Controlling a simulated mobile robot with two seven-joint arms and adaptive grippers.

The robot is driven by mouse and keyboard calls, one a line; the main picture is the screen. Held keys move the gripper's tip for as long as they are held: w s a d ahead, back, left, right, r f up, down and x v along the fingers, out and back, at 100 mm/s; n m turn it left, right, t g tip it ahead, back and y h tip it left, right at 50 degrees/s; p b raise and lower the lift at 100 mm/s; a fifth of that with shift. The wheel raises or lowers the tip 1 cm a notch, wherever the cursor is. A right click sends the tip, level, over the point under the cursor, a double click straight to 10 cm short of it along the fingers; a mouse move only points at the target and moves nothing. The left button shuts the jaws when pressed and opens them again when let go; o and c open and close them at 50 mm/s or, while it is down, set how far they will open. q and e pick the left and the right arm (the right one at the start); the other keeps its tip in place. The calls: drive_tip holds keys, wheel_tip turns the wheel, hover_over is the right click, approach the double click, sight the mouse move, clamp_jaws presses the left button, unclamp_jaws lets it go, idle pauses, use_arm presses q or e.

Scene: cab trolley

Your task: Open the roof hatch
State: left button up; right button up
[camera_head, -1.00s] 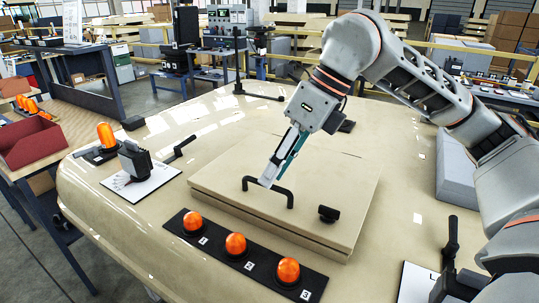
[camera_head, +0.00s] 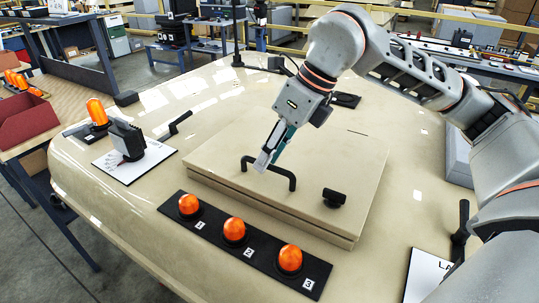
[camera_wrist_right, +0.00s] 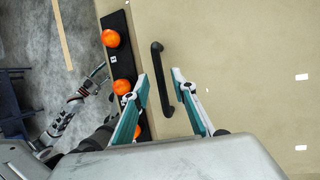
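The roof hatch (camera_head: 320,170) is a square beige panel on the cab roof, lying flat with a dark seam along its front edge. A black bar handle (camera_head: 280,175) stands near its front left. My right gripper (camera_head: 264,163) is at the handle. In the right wrist view my right gripper (camera_wrist_right: 160,78) is open, its two fingers apart on either side of the handle (camera_wrist_right: 157,75). I see no finger closed on the bar. A black knob-like latch (camera_head: 334,196) sits on the hatch's right front. My left gripper is small at the wrist view's left, its fingers unclear.
A black strip with orange beacons (camera_head: 234,230) lies in front of the hatch. A dark device on a white plate (camera_head: 127,140) and another beacon (camera_head: 97,111) stand at left. A grey box (camera_head: 459,158) is at right. A red bin (camera_head: 25,119) stands on the left bench.

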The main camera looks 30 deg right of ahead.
drive_tip(key=shift+f, duration=0.1)
clamp_jaws()
